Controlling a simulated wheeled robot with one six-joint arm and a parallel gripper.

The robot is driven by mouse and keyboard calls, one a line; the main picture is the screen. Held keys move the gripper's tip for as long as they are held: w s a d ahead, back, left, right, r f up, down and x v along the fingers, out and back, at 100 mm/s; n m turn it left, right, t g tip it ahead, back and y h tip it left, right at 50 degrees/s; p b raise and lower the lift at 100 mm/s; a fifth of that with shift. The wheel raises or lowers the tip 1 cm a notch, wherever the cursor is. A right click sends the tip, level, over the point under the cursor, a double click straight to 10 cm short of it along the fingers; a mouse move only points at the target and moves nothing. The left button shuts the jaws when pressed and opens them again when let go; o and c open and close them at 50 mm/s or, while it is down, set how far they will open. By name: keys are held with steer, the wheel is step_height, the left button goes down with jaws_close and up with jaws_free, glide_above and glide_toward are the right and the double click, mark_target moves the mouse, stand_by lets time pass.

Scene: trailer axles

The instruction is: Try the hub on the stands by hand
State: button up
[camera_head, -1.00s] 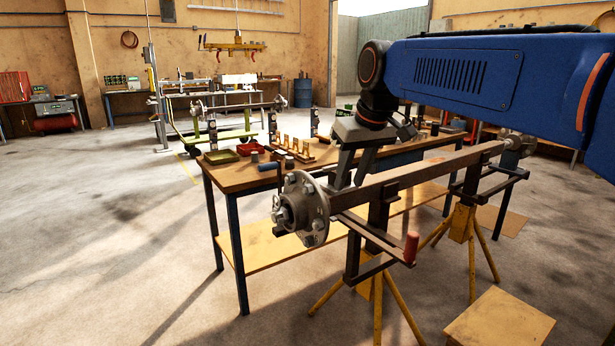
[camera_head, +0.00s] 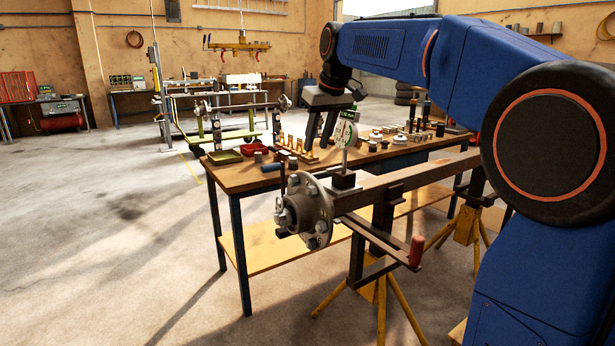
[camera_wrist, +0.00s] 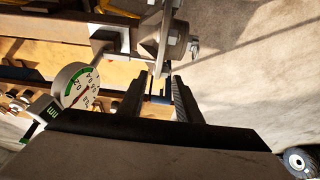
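The grey hub (camera_head: 316,210), with a studded flange, sits on the near end of the rusty square axle beam (camera_head: 395,188). The beam rests on yellow-legged stands (camera_head: 378,285). A dial gauge (camera_head: 345,134) stands upright on a dark base on the beam, just behind the hub. My gripper (camera_head: 318,143) is above and a little left of the gauge, over the bench side, its two fingers apart and empty. In the wrist view, the hub (camera_wrist: 176,42) edge shows beyond my spread fingers (camera_wrist: 158,92), and the gauge dial (camera_wrist: 76,86) is to the left.
A workbench (camera_head: 232,180) behind the axle carries trays, brass pieces and several small parts. A red-handled clamp (camera_head: 416,250) juts out from the near stand. Open concrete floor (camera_head: 110,240) lies to the left.

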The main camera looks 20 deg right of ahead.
mark_target(308, 175)
steer(key=x, duration=1.3)
jaws_close()
